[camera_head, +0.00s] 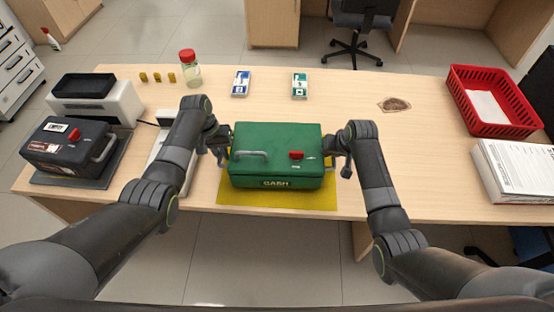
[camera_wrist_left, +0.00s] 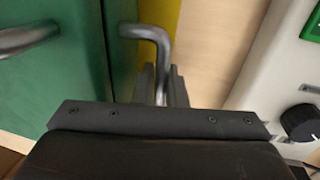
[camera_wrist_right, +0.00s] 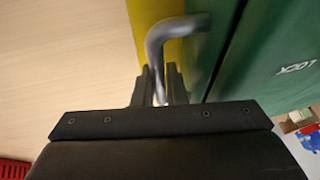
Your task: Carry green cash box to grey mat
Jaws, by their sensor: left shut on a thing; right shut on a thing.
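The green cash box (camera_head: 275,140) is over the yellow mat (camera_head: 232,197) at the middle of the counter's front, level, with a top handle and a red latch. I cannot tell whether it touches the mat. My left gripper (camera_head: 222,148) is shut on its left side handle, a bent metal bar (camera_wrist_left: 155,38). My right gripper (camera_head: 338,160) is shut on the right side handle (camera_wrist_right: 168,32). A dark grey mat (camera_head: 112,172) lies at the left end of the counter, with a dark grey box (camera_head: 60,142) on it.
A white device (camera_head: 160,150) stands between the dark box and the green box, behind my left arm. A white machine (camera_head: 122,105), a red-lidded jar (camera_head: 191,72) and small packs (camera_head: 300,85) are farther back. A red basket (camera_head: 459,92) and papers (camera_head: 500,185) are at right.

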